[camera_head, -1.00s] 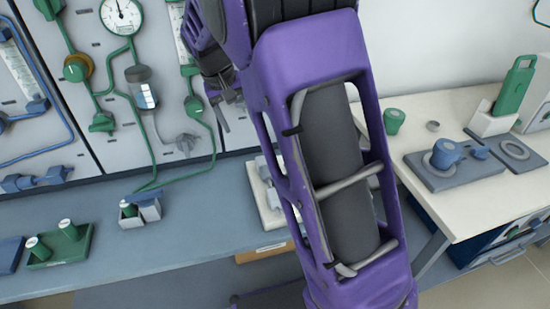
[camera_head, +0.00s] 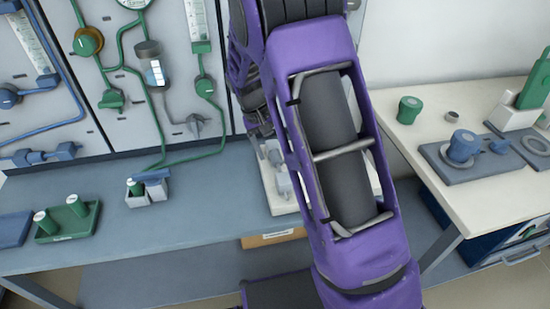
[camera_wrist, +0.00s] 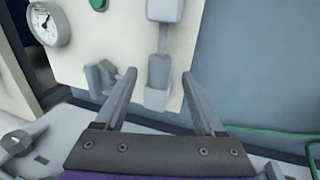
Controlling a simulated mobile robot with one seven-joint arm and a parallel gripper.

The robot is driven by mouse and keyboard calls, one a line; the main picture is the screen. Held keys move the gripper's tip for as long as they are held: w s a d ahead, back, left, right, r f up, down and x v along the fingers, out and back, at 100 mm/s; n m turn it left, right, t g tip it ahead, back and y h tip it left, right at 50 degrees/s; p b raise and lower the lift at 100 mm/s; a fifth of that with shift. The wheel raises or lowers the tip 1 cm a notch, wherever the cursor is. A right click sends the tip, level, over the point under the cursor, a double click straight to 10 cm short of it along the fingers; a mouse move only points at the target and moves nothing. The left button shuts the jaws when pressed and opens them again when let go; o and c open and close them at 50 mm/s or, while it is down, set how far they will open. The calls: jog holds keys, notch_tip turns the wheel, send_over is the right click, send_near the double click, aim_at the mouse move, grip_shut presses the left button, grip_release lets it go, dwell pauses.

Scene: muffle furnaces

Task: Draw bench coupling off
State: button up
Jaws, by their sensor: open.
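A white board (camera_head: 280,207) with grey fittings (camera_head: 283,180) lies on the blue-grey bench, partly hidden by my arm. In the wrist view the pale board (camera_wrist: 118,45) carries a grey jointed fitting (camera_wrist: 158,72), which appears between my fingertips, and a small grey bracket-like fitting (camera_wrist: 100,78) by the left finger. I cannot tell for sure which part is the bench coupling. My gripper (camera_wrist: 158,74) is open, with nothing visibly held. In the head view its end is mostly hidden near the board's back edge.
A gauge (camera_wrist: 47,23) shows at upper left in the wrist view. A wall panel with green and blue tubing (camera_head: 130,70) stands behind the bench. A green tray (camera_head: 68,222) and a small grey holder (camera_head: 148,190) stand left. A white table (camera_head: 400,140) with fittings is right.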

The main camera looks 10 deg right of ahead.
aim_at(275, 157)
jog(key=shift+x, duration=1.9)
grip_shut()
jog(key=shift+r, duration=0.1)
